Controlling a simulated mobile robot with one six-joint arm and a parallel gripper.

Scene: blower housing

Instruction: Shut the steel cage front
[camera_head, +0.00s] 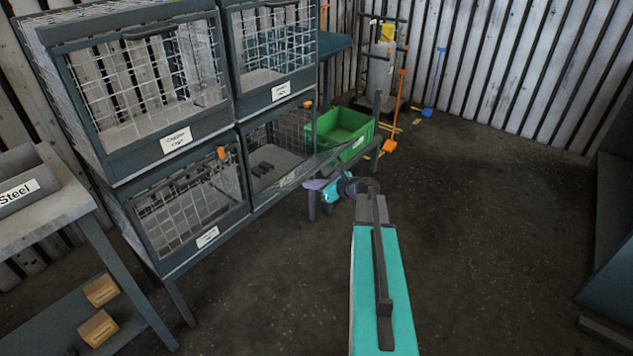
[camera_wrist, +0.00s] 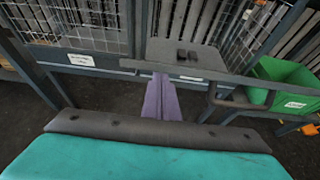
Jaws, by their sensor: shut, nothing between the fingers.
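The cage at the lower right of the rack (camera_head: 277,150) stands open, with a few small dark pieces on its floor. Its label is hidden or unreadable, so I cannot confirm it is the steel one. Its front panel (camera_head: 318,165) is swung out from the rack; in the wrist view its dark frame bar (camera_wrist: 290,92) runs across, with a dark handle below it. My gripper (camera_head: 314,184) is shut and empty, its purple fingers (camera_wrist: 160,100) close to the frame bar. I cannot tell whether they touch it.
Other mesh cages (camera_head: 150,85) are closed. A green crate (camera_head: 340,130) stands on a low stand just right of the open cage. A bench with a bin marked Steel (camera_head: 18,195) is at the left.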

